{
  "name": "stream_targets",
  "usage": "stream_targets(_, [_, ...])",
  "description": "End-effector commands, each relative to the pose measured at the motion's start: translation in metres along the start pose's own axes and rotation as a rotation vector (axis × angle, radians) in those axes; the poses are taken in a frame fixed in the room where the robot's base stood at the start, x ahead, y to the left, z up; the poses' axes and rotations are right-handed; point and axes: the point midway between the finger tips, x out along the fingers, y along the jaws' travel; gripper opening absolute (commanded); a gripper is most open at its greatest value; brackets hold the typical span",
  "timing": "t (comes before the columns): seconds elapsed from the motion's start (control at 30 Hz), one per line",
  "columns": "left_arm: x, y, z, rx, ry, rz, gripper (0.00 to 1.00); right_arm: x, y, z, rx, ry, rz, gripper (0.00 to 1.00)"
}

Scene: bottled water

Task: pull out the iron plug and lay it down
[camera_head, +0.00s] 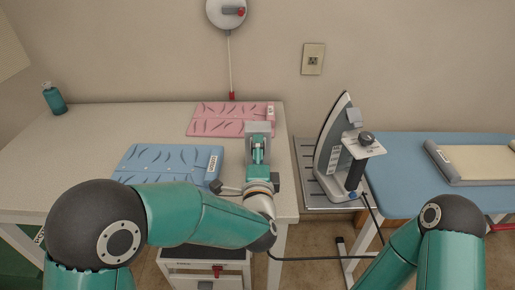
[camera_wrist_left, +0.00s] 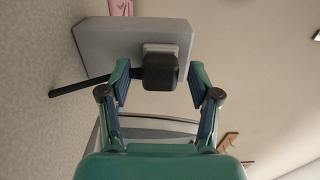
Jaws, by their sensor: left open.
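The black iron plug (camera_wrist_left: 160,72) sits in a pale socket on the side of a grey box (camera_wrist_left: 108,40), seen in the left wrist view. The grey box also shows in the head view (camera_head: 257,128), near the table's right edge. My left gripper (camera_wrist_left: 159,78) is open, with one finger on each side of the plug and gaps visible. In the head view, my left gripper (camera_head: 259,152) is in front of the box and hides the plug. The iron (camera_head: 335,147) stands upright on a metal rest (camera_head: 306,165). My right gripper is out of view.
A blue folded cloth (camera_head: 165,165) and a pink one (camera_head: 225,117) lie on the table, with bare table (camera_head: 100,140) to their left. The black cord (camera_head: 300,258) runs low in front. A blue ironing board (camera_head: 410,165) is at right. A wall outlet (camera_head: 313,59) is empty.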

Motion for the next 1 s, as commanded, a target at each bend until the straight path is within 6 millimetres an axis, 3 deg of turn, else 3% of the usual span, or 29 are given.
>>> stream_targets(0.63, [0.0000, 0.0001, -0.0006, 0.000, 0.001, 0.000, 0.62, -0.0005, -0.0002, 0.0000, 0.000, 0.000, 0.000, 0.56])
stream_targets(1.0, [-0.0001, 0.0001, -0.0010, 0.000, 0.002, 0.000, 0.01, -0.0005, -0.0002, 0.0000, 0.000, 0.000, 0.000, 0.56])
